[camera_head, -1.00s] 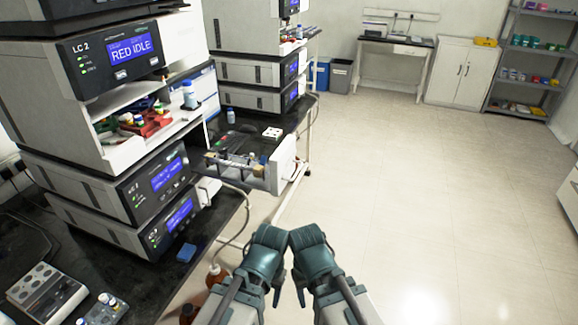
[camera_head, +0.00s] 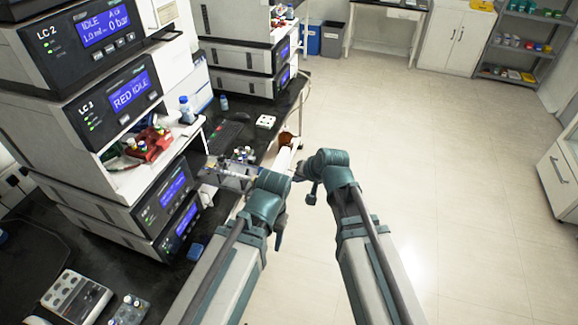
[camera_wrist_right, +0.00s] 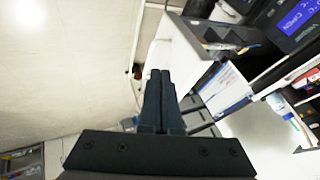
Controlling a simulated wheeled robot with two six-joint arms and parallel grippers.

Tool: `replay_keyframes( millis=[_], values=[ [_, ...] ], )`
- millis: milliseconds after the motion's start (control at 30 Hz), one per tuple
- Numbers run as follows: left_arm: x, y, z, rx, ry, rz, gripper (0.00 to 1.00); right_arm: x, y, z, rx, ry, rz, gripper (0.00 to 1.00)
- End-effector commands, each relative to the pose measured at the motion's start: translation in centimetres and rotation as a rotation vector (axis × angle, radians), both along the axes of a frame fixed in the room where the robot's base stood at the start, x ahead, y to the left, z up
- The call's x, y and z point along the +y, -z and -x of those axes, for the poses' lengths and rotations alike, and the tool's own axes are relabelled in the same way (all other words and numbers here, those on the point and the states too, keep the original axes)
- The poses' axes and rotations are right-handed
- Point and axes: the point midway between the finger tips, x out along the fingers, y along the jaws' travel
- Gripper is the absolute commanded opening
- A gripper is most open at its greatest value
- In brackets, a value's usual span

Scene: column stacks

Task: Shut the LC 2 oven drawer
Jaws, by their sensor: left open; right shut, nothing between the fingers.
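The open oven drawer (camera_head: 228,172) sticks out to the right from the instrument stack in the head view, with small fittings in its tray. Its white front (camera_head: 284,155) is partly hidden by my arms. In the right wrist view the white front (camera_wrist_right: 185,48) lies just beyond the fingertips; I cannot tell if they touch. My right gripper (camera_head: 299,171) is shut and empty, beside the drawer front; its fingers also show in the right wrist view (camera_wrist_right: 160,75). My left gripper (camera_head: 279,238) is lower, below the drawer, small and dark; its fingers are hard to make out.
A red tray (camera_head: 150,145) with bottles sits in an open bay. Bottles (camera_head: 186,110) stand nearby on the stack. The floor (camera_head: 450,190) at right is clear.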

Motion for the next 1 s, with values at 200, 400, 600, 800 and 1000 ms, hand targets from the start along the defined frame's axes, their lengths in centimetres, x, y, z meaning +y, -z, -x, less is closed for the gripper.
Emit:
replay_keyframes(
  millis=[200,400,600,800,1000],
  values=[
    [0.0,-0.3,0.0,0.000,0.000,0.000,0.55,-0.1,-0.5,-0.4,-0.010,0.013,-0.014,0.00],
    [0.0,0.5,0.0,0.000,0.001,0.000,0.55,0.2,0.3,-0.8,-0.009,0.011,-0.012,0.00],
    [0.0,2.4,0.0,0.000,0.005,-0.001,0.55,0.9,2.2,-1.9,-0.009,0.010,-0.012,0.00],
    [0.0,5.0,0.0,0.000,0.010,-0.002,0.55,1.9,4.9,-3.5,-0.009,0.010,-0.010,0.00],
    [0.0,7.2,0.0,0.001,0.012,-0.002,0.55,2.9,7.1,-4.9,-0.009,0.010,-0.012,0.00]
  ],
)
